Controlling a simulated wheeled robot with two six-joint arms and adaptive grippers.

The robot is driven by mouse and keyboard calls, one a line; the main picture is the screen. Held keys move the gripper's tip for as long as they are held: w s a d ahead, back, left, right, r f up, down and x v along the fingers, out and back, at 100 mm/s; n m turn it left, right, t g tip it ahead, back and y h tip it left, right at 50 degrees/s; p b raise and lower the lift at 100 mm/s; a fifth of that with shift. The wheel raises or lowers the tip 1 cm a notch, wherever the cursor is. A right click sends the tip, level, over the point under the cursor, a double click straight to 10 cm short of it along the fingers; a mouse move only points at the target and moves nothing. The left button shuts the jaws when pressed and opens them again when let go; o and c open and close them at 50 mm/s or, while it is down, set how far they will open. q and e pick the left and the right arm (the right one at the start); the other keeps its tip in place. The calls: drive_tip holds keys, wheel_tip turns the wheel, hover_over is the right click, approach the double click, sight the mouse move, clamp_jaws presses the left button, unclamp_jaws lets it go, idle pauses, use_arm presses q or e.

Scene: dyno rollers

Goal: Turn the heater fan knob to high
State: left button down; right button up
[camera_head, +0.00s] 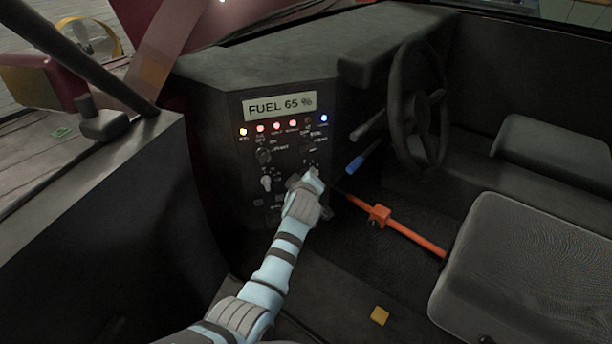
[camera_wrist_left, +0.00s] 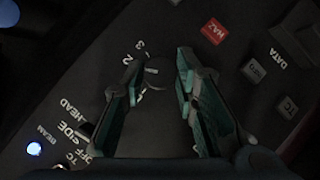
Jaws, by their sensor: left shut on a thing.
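My left gripper (camera_head: 311,178) reaches the lower right of the dark dash panel (camera_head: 232,172) and hides part of it. In the left wrist view, the small dark round fan knob (camera_wrist_left: 156,73) sits between the fingertips of my left gripper (camera_wrist_left: 158,66), which is shut on it. White numerals, including 2 and 3, are printed at the knob's upper left. The knob's pointer is too dark to read. My right gripper is not in view.
A FUEL 65 % display (camera_head: 279,105) tops the panel over lit lamps and other knobs. The steering wheel (camera_head: 417,105), orange bar (camera_head: 415,235) and seat (camera_head: 530,275) stand to the right.

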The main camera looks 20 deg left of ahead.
sight(306, 145)
use_arm(q)
drive_tip(key=m+g+y+b, duration=0.1)
drive_tip(key=b, duration=0.1)
drive_tip(key=m+g+y+b, duration=0.1)
drive_tip(key=m+y+b, duration=0.1)
drive_tip(key=b, duration=0.1)
drive_tip(key=m+g+y+b, duration=0.1)
drive_tip(key=m+b, duration=0.1)
drive_tip(key=shift+w+d+r+g, duration=0.25)
drive_tip(key=shift+d+g, duration=0.1)
drive_tip(key=shift+g, duration=0.05)
drive_tip(key=c, duration=1.6)
unclamp_jaws()
drive_tip(key=o, duration=0.3)
wheel_tip(306, 145, up, 10)
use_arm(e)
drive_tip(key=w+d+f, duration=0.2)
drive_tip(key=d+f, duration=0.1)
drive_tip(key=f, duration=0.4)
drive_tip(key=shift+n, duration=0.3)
